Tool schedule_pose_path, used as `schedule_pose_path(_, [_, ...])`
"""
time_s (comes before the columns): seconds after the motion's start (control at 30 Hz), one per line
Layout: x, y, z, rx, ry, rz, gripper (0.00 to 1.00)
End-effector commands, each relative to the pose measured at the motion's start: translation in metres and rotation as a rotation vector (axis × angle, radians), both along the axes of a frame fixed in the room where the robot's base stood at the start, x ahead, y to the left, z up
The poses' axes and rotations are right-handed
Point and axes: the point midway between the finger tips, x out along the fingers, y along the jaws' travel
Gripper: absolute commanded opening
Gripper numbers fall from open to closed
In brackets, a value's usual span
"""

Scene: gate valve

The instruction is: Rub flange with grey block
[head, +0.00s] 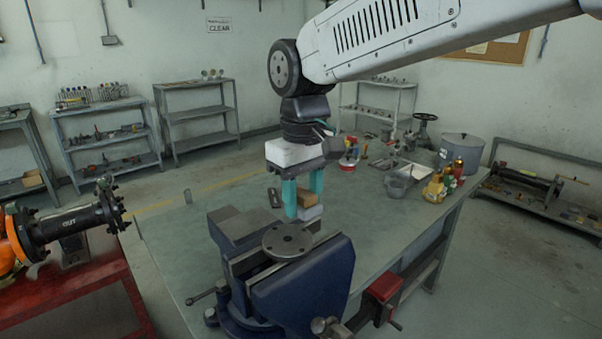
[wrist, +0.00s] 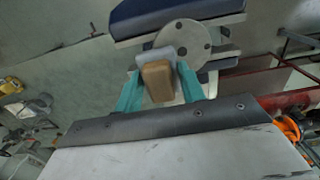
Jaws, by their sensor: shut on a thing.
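My gripper (head: 303,208) points down with teal fingers, shut on the grey block (head: 310,213). The block has a brown upper part (head: 306,197) between the fingers and a pale grey face beneath. In the wrist view the brown part (wrist: 157,82) sits between the fingers and the grey block (wrist: 158,55) shows beyond it. The flange (head: 287,241) is a flat grey disc with bolt holes, lying at the top of the blue vise (head: 305,285). In the wrist view the block overlaps the left edge of the flange (wrist: 195,38). I cannot tell whether they touch.
The vise stands at the front edge of the green-grey workbench (head: 225,195). A grey pot (head: 461,153), a small grey container (head: 398,185) and brass fittings (head: 435,189) stand at the right back. The left bench surface is mostly clear. A red stand (head: 75,300) is at left.

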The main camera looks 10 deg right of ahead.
Motion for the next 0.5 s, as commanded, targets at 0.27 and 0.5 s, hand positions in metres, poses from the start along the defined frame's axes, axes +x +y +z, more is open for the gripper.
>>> schedule_pose_path(0.27, [0.001, -0.002, 0.026, 0.001, -0.002, -0.004, 0.18])
schedule_pose_path(0.5, [0.001, -0.004, 0.039, 0.0, 0.0, -0.006, 0.18])
